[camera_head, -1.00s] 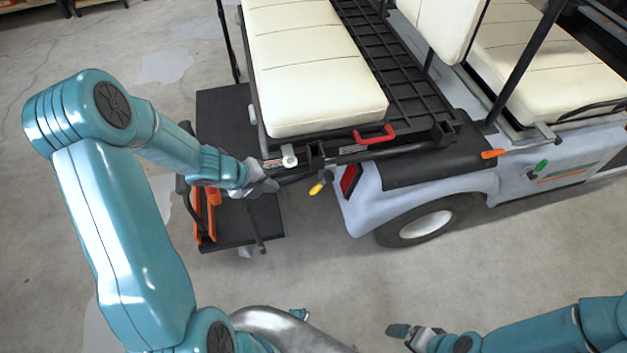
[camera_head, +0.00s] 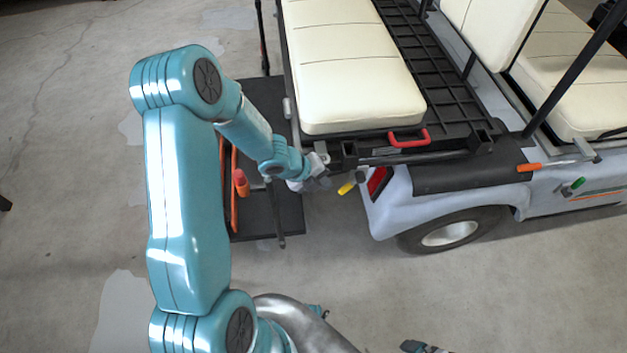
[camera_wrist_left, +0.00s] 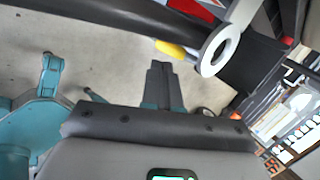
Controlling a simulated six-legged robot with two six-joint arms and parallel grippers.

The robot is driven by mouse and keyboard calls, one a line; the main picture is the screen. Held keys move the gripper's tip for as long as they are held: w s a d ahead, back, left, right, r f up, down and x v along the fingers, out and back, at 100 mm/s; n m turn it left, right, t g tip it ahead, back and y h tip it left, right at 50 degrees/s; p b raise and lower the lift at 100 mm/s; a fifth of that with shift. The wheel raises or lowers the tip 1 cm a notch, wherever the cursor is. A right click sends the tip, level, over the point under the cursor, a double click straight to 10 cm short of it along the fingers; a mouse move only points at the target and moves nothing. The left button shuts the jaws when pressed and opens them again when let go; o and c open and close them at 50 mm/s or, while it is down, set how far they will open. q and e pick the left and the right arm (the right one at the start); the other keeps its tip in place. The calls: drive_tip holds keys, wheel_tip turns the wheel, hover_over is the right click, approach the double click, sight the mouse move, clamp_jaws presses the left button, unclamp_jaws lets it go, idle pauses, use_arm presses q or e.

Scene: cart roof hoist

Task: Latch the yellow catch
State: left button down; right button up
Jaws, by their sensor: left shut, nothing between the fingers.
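The yellow catch (camera_head: 346,188) is a small yellow-tipped lever at the cart's rear corner, below the seat deck and left of the red tail light. In the wrist view its yellow end (camera_wrist_left: 171,48) shows just beyond my fingertips, beside a pale ring (camera_wrist_left: 208,68). My left gripper (camera_head: 318,183) is just left of the catch, near the deck's rear corner. Its dark fingers (camera_wrist_left: 158,66) are together and empty; I cannot tell whether they touch the catch. My right gripper (camera_head: 412,346) shows only a dark tip at the bottom edge, its jaws cut off.
A red handle (camera_head: 408,138) sits on the deck edge below the cream seat (camera_head: 350,70). An orange lever (camera_head: 528,167) and a green one (camera_head: 577,183) are farther right. A dark rear platform (camera_head: 270,215) lies below my left forearm. Open concrete floor is in front.

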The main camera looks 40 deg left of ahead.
sight(343, 188)
use_arm(q)
drive_tip(key=shift+w+d+f+b, duration=0.1)
drive_tip(key=shift+w+d+f, duration=0.2)
drive_tip(key=shift+w+f, duration=0.3)
drive_tip(key=shift+w+d+f+b, duration=0.15)
drive_tip(key=shift+w+d+f, duration=0.2)
drive_tip(key=shift+w+f, duration=0.25)
drive_tip(key=shift+w+d+f+b, duration=0.1)
drive_tip(key=shift+w+d+f, duration=0.2)
drive_tip(key=shift+w+f, duration=0.3)
use_arm(e)
drive_tip(key=shift+d+f, duration=0.15)
drive_tip(key=shift+f, duration=0.55)
use_arm(q)
drive_tip(key=shift+w, duration=0.1)
drive_tip(key=shift+f+b, duration=0.45)
drive_tip(key=shift+b, duration=0.2)
drive_tip(key=shift+w+r, duration=0.1)
use_arm(e)
drive_tip(key=shift+f, duration=0.55)
use_arm(q)
drive_tip(key=shift+r, duration=0.1)
